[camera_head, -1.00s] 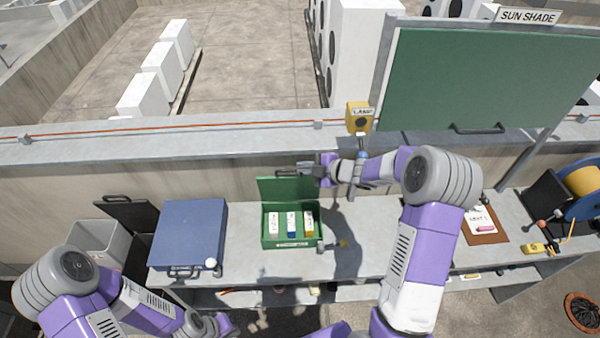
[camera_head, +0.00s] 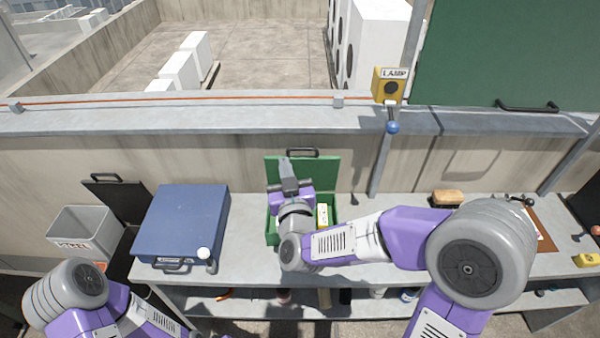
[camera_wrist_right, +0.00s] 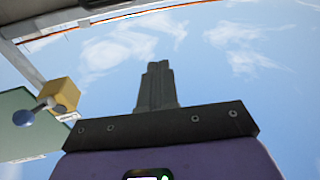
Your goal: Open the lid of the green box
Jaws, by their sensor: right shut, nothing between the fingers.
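The green box (camera_head: 272,231) stands on the bench in the head view. Its lid (camera_head: 326,170) is raised upright at the back, with a dark handle (camera_head: 302,152) on its top edge. My right gripper (camera_head: 285,163) is shut and empty, in front of the lid and over the box; whether it touches the lid cannot be told. In the right wrist view its closed fingers (camera_wrist_right: 157,85) point up against the sky. My right wrist hides most of the box's inside; one white and yellow item (camera_head: 323,215) shows. My left arm is at the lower left, its fingers out of view.
A closed blue case (camera_head: 185,225) with a white knob lies left of the box. A grey bin (camera_head: 80,235) stands farther left. A yellow lamp box (camera_head: 388,86) with a blue-knobbed lever is on the wall. A brown brush (camera_head: 447,197) lies at right.

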